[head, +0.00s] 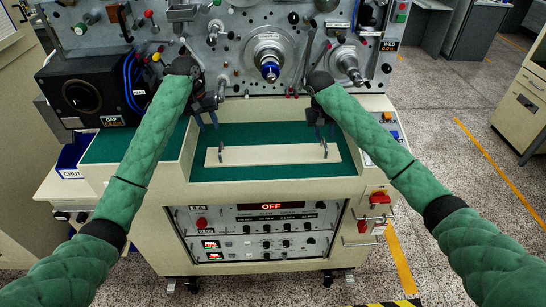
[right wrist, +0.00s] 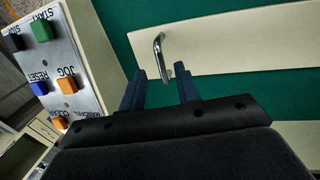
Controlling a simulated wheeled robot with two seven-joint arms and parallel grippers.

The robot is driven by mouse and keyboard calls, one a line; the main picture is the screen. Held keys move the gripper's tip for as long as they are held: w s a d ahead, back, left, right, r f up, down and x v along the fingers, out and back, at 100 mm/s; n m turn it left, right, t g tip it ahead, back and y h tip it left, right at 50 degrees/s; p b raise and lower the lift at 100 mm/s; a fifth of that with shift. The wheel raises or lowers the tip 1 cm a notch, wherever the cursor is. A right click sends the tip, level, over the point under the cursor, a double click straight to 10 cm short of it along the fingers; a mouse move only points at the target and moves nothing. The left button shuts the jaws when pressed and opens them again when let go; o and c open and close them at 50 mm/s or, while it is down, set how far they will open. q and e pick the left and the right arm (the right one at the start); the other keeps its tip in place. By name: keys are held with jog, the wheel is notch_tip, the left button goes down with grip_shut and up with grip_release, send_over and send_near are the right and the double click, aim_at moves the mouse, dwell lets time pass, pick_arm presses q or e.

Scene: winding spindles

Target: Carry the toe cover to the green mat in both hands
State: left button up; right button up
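The toe cover (head: 272,155) is a long cream panel with two metal handles. It lies across the green surface (head: 262,134) in the recess at the machine's front. My left gripper (head: 208,122) is open above and behind the cover's left handle (head: 223,151). My right gripper (head: 319,131) is open near the right handle (head: 325,150). In the right wrist view, the handle (right wrist: 158,52) stands just beyond the open fingertips (right wrist: 161,72), with nothing between them. The cover (right wrist: 230,40) also shows there with green on both sides.
The machine's panel (head: 230,60) with spindles, including a blue-tipped one (head: 270,70), stands behind the recess. A black box (head: 90,92) is at the left. A button panel (right wrist: 55,65) stands beside the right gripper. A control rack (head: 262,230) is below.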

jog(key=shift+a+r, duration=0.2)
jog(key=shift+r, duration=0.75)
jog(key=shift+a+r, duration=0.15)
jog(key=shift+r, duration=0.75)
jog(key=shift+a+r, duration=0.2)
jog(key=shift+r, duration=0.75)
